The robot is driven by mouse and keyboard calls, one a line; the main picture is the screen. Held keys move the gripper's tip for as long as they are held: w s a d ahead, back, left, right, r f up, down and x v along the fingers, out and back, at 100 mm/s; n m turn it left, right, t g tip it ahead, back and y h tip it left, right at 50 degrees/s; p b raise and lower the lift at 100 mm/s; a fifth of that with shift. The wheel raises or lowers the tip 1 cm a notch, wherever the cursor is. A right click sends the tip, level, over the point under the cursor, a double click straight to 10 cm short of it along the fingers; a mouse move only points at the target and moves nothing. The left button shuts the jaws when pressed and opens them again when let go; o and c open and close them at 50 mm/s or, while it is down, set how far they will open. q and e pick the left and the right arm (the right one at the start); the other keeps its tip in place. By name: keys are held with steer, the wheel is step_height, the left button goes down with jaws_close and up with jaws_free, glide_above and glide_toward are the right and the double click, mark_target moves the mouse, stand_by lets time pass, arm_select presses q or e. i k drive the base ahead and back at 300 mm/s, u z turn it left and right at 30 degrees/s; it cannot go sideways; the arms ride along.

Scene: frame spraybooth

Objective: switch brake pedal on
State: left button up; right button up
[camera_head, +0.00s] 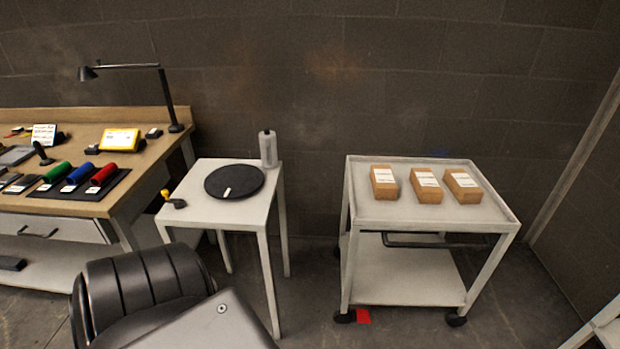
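A small red pedal (363,316) shows low at the front left leg of a white two-shelf cart (403,278), beside a black caster (344,317). It sits close to the floor; whether it is pressed down or raised I cannot tell. Neither of my grippers is in view.
Several boxes, one being a brown box (426,187), stand on the cart's top. A white side table (232,212) with a black disc (234,181) and a bottle (268,148) stands left of the cart. A wooden workbench (147,160) is far left. Floor between table and cart is clear.

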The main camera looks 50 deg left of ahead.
mark_target(363, 316)
steer(key=u, duration=1)
steer(key=k, duration=0.65)
steer(key=z, duration=0.55)
steer(key=i, duration=0.55)
steer(key=z, duration=0.5)
steer(key=i, duration=0.9)
steer(key=u, duration=0.4)
